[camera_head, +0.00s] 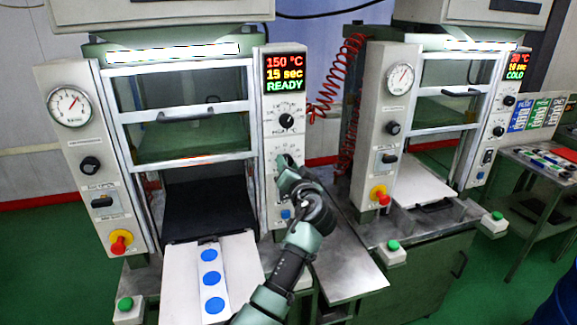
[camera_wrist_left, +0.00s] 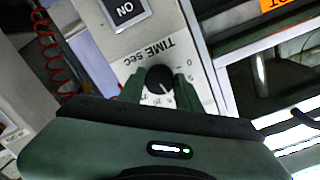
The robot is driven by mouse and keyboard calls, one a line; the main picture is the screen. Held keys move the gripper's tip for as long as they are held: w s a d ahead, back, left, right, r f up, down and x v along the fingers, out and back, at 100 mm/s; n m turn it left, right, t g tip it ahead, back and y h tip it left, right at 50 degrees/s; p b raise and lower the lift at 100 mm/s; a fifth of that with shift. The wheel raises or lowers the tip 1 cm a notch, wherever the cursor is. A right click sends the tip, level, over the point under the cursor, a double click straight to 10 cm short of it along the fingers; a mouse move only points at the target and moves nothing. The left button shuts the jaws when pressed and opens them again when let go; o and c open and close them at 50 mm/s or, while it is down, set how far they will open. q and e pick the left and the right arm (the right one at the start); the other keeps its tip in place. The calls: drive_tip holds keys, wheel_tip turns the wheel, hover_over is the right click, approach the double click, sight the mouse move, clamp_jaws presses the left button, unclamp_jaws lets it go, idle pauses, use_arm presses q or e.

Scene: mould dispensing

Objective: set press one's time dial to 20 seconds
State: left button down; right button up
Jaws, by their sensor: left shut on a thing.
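Press one (camera_head: 187,118) is the nearer press on the left. Its display (camera_head: 285,74) reads 150 °C, 15 sec and READY. The time dial is the lower knob on the right-hand panel and is mostly hidden by my gripper in the head view. In the left wrist view the black time dial (camera_wrist_left: 160,78) with a white pointer line sits beside the lettering TIME SEC. My left gripper (camera_wrist_left: 161,92) is shut on this dial, one green finger on each side. The left gripper also shows at the panel in the head view (camera_head: 289,170). My right gripper is not in view.
The upper dial (camera_head: 286,121) sits just above. A white tray (camera_head: 180,285) with blue discs projects in front of press one. A second press (camera_head: 440,130) stands right, its display reading COLD. Red coiled hoses (camera_head: 340,75) hang between the presses. A red stop button (camera_head: 120,241) is at left.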

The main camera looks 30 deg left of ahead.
use_arm(q)
drive_tip(key=shift+r+m+g+p, duration=0.1)
drive_tip(key=shift+m+g+p, duration=0.2)
drive_tip(key=shift+m+p, duration=2.25)
drive_tip(key=shift+m+b, duration=1.1)
drive_tip(key=shift+m, duration=0.15)
drive_tip(key=c, duration=1)
unclamp_jaws()
drive_tip(key=shift+a, duration=0.1)
drive_tip(key=shift+o, duration=0.2)
drive_tip(key=b+v, duration=0.2)
drive_tip(key=v, duration=0.5)
drive_tip(key=shift+s+d+b, duration=0.2)
drive_tip(key=shift+d+b, duration=0.1)
drive_tip(key=shift+d, duration=0.05)
